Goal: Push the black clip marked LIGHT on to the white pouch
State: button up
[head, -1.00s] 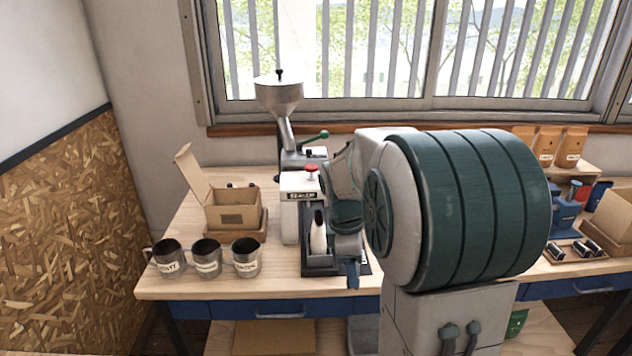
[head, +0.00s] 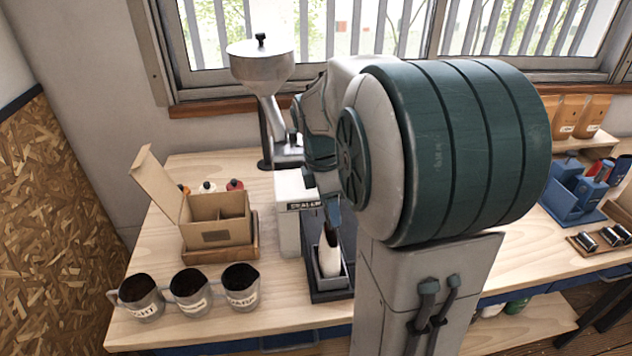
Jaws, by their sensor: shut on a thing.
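The white pouch (head: 330,258) stands upright in a grey holder (head: 331,284) on a dark base in the middle of the bench. My gripper (head: 333,216) points down at the pouch's top edge. It is shut on a small dark thing, apparently the black clip (head: 329,230), which shows at the pouch top. The LIGHT marking is too small to read, and I cannot tell how far the clip sits over the pouch edge.
The white sealer (head: 288,220) stands just left and behind. An open divided carton (head: 218,222) and three labelled metal jugs (head: 190,290) are further left. A hopper grinder (head: 262,75) rises behind. My arm hides the bench right of the pouch.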

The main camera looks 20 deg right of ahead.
jog(key=shift+w+f, duration=0.1)
jog(key=shift+w, duration=0.15)
jog(key=shift+s+f+b, duration=0.2)
jog(key=shift+f+b, duration=0.15)
jog(key=shift+b, duration=0.05)
jog(key=shift+f+b, duration=1.35)
jog(key=shift+f, duration=0.5)
jog(key=shift+f+b, duration=0.4)
jog(key=shift+f, duration=0.6)
dwell(0.6)
jog(key=o, duration=1.4)
jog(key=shift+o, duration=0.2)
